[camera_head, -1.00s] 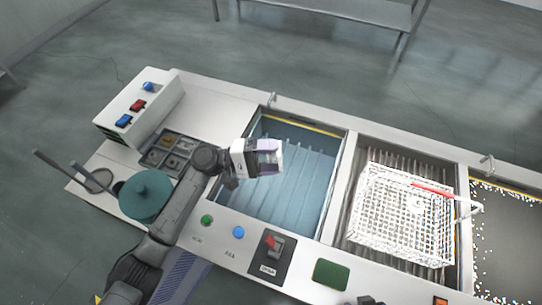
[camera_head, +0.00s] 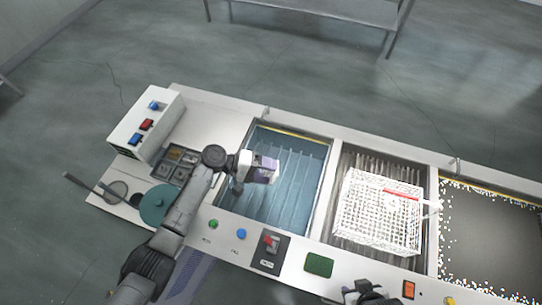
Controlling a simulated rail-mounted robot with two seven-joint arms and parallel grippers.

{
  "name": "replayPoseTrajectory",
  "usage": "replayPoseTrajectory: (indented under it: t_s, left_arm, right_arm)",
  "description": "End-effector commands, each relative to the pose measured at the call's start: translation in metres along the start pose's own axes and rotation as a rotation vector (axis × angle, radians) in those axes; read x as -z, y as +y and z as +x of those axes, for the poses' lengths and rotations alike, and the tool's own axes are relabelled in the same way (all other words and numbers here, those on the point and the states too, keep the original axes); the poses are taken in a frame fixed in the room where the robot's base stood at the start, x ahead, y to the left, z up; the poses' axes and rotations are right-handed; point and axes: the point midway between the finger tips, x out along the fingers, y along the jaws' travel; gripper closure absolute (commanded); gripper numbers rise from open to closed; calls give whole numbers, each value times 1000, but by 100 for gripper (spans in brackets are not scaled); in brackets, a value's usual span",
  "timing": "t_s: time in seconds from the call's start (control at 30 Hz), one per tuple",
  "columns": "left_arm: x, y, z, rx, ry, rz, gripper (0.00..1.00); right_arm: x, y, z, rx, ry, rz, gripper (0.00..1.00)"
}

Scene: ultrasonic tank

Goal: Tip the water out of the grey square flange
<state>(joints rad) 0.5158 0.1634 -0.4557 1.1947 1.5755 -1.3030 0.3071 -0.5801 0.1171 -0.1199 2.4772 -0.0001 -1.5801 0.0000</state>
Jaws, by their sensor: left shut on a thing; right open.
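My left gripper (camera_head: 266,172) is over the left part of the blue water tank (camera_head: 292,196). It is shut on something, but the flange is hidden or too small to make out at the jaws. My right gripper (camera_head: 362,296) is at the bottom edge, in front of the machine, only partly in view. A grey tray with several small metal parts (camera_head: 176,164) lies on the left worktop, partly covered by my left arm.
A white wire basket (camera_head: 376,218) with a red handle sits over the middle basin. A dark basin edged with white beads (camera_head: 500,240) is at the right. A control box (camera_head: 147,125) and a teal round object (camera_head: 158,204) stand left. The front panel carries buttons and a red switch.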

Motion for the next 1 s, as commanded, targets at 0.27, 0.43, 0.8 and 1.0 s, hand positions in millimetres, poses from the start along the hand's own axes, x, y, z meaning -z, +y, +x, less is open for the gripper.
replayPoseTrajectory:
  t_s: [0.27, 0.43, 0.8, 1.0]
  left_arm:
    - [-3, 7, -1, 151, -2, 49, 61]
    - [-3, 14, -1, 300, -2, 87, 61]
    - [-6, 25, 6, 786, -8, 202, 61]
    - [-6, 27, 11, 951, -11, 244, 61]
  right_arm:
    - [4, 0, -10, 2, 1, 2, 57]
    - [9, 0, -28, 2, 2, 2, 57]
    - [20, 4, -64, -5, 2, -7, 57]
    - [26, 5, -83, -6, 2, -8, 57]
